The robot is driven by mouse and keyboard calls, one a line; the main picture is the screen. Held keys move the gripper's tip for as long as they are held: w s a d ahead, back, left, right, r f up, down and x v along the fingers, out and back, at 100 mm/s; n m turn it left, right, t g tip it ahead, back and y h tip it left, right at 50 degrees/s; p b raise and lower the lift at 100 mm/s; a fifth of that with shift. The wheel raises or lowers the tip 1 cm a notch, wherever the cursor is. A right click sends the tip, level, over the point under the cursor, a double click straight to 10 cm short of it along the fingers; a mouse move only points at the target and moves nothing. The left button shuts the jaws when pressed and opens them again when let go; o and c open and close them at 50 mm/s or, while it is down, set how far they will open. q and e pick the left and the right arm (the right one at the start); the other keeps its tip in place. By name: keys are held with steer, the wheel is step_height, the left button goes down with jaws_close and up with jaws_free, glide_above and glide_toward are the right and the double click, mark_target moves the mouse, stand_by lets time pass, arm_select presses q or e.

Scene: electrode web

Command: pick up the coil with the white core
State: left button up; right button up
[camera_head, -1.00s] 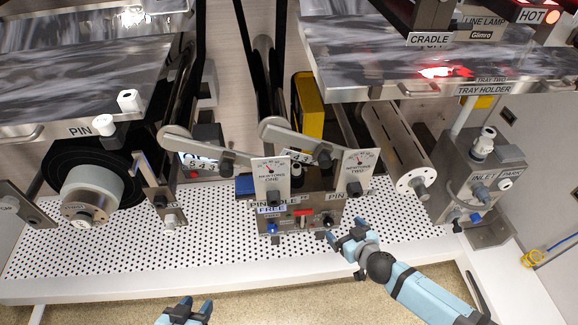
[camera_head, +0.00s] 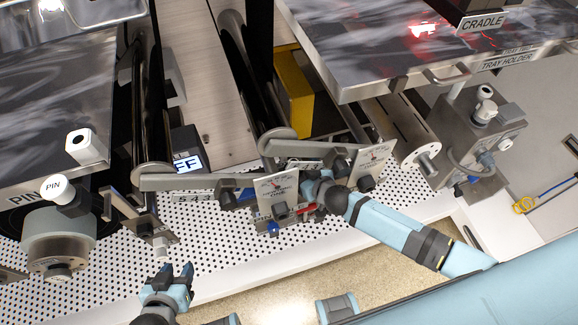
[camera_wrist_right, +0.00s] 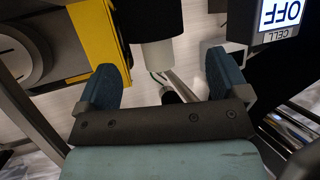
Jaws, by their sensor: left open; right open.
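A black coil (camera_head: 12,222) with a pale, whitish core (camera_head: 58,238) sits at the far left under the steel table, mostly hidden by the table edge and the core. My left gripper (camera_head: 174,271) is open and empty at the front edge of the perforated deck, right of the coil and apart from it. My right gripper (camera_head: 318,183) is at the gauge stand between its two plates, partly hidden. In the right wrist view it is open (camera_wrist_right: 165,82), with a white cylinder (camera_wrist_right: 158,55) below a black one beyond its fingers.
The gauge stand (camera_head: 275,190) with flat arms stands mid-deck. A bracket (camera_head: 138,222) stands between the coil and my left gripper. White PIN pieces (camera_head: 68,192) are above the core. A yellow block (camera_head: 294,95) is behind. The perforated deck (camera_head: 210,240) has bare room in front.

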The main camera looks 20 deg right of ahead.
steer(key=b+x, duration=0.1)
steer(key=x, duration=0.5)
steer(key=shift+r, duration=0.1)
steer(key=shift+d, duration=0.1)
steer(key=shift+w, duration=0.1)
steer(key=c, duration=1.1)
